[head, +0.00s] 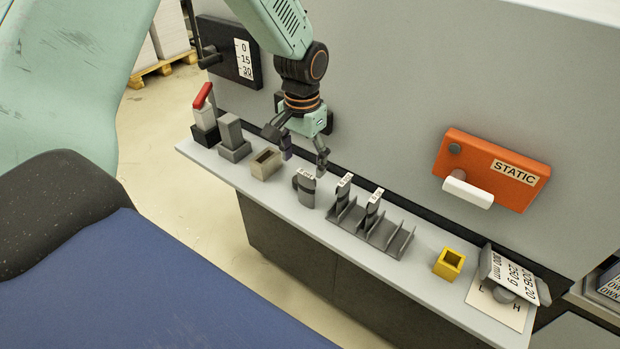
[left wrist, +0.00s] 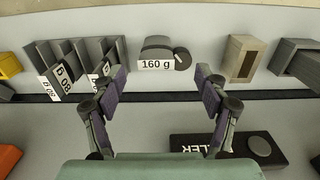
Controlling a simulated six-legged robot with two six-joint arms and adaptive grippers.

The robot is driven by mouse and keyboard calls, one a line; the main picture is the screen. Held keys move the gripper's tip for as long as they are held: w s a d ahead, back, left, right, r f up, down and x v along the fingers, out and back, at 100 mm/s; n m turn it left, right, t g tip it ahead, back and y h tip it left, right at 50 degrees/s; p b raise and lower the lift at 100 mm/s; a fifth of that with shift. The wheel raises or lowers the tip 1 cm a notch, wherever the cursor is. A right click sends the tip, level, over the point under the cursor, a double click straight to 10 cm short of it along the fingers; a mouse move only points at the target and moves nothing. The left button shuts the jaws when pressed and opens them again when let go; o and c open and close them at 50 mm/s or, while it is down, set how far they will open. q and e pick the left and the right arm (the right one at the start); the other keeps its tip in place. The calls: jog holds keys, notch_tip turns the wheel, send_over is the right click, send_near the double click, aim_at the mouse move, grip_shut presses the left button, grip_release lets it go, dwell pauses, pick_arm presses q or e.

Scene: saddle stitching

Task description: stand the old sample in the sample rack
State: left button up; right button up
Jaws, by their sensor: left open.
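A dark grey piece labelled 160 g (head: 305,190) sits on the narrow shelf, left of the sample rack; it also shows in the left wrist view (left wrist: 160,48). I take it for the old sample, though no marking says so. The grey sample rack (head: 391,240) has upright dividers; two labelled pieces (head: 371,205) stand in its left slots, and the slots to the right look empty. It also shows in the left wrist view (left wrist: 82,45). My left gripper (head: 300,150) is open and empty above and behind the 160 g piece, its fingers apart from it. My right gripper is not visible.
Left of the piece stand a beige open box (head: 265,164), a grey block (head: 234,140) and a red-handled device (head: 204,118). Right of the rack are a yellow cup (head: 449,263) and a gauge with a card (head: 514,275). An orange STATIC panel (head: 492,169) juts from the wall.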

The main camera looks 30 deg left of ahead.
aim_at(307, 172)
pick_arm(q)
jog(key=shift+w+a, duration=0.1)
jog(key=shift+w, duration=0.1)
notch_tip(307, 172, down, 3)
jog(key=shift+s+a+r, duration=0.1)
jog(key=shift+r, duration=0.05)
jog(key=f, duration=0.2)
jog(key=d+f, duration=0.1)
jog(key=f, duration=0.1)
jog(key=shift+p, duration=0.3)
jog(key=shift+w+f, duration=0.25)
jog(key=shift+f, duration=0.25)
jog(key=shift+s+a+r, duration=0.1)
jog(key=shift+s+r, duration=0.05)
jog(key=shift+s, duration=0.1)
jog(key=shift+c, duration=1.3)
jog(key=shift+w, duration=0.25)
jog(key=c, duration=0.6)
jog(key=shift+s, duration=0.2)
jog(key=c, duration=0.5)
jog(key=shift+w+r, duration=0.15)
jog(key=shift+r, duration=0.1)
notch_tip(307, 172, up, 8)
jog(key=shift+r, duration=0.7)
jog(key=shift+f+b, duration=0.1)
jog(key=shift+b, duration=0.2)
